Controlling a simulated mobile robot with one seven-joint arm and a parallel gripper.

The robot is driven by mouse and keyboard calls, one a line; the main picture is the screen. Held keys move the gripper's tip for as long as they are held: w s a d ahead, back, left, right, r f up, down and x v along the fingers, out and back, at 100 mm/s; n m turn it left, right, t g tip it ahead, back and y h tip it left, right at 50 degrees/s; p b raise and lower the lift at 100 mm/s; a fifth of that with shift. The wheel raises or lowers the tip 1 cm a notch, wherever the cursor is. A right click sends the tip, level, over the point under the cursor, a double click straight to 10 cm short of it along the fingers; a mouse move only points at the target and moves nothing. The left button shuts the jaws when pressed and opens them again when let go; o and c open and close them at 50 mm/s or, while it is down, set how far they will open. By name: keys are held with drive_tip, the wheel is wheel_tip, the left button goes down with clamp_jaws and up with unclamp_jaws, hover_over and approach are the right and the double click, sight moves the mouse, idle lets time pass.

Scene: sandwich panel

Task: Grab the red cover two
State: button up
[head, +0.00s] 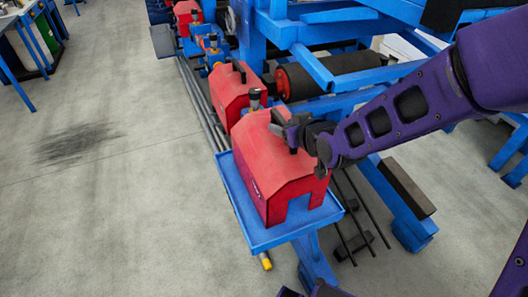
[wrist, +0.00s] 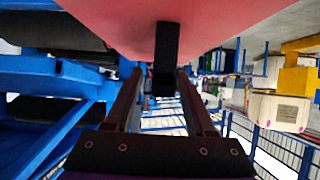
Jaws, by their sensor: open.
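Several red covers with black handles stand in a row along the blue machine in the head view. The nearest red cover (head: 268,180) sits on a blue tray (head: 262,238); a second red cover (head: 232,92) is just behind it. I cannot tell which is numbered two. My gripper (head: 291,131) is at the top of the nearest cover, at its handle. In the wrist view, my gripper (wrist: 157,85) is open, with its two fingers on either side of the black handle (wrist: 167,42), under the red surface (wrist: 220,25). The gripper partly hides the handle in the head view.
A further red cover (head: 186,14) stands at the back. A black roller (head: 345,72) and blue frame beams lie behind and right of the near covers. Dark rods (head: 352,215) and a blue leg are right of the tray.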

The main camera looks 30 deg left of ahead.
drive_tip(key=shift+w+a+f, duration=0.15)
drive_tip(key=shift+w+a, duration=0.05)
drive_tip(key=shift+a, duration=0.1)
drive_tip(key=shift+d, duration=0.1)
clamp_jaws()
idle(1.1)
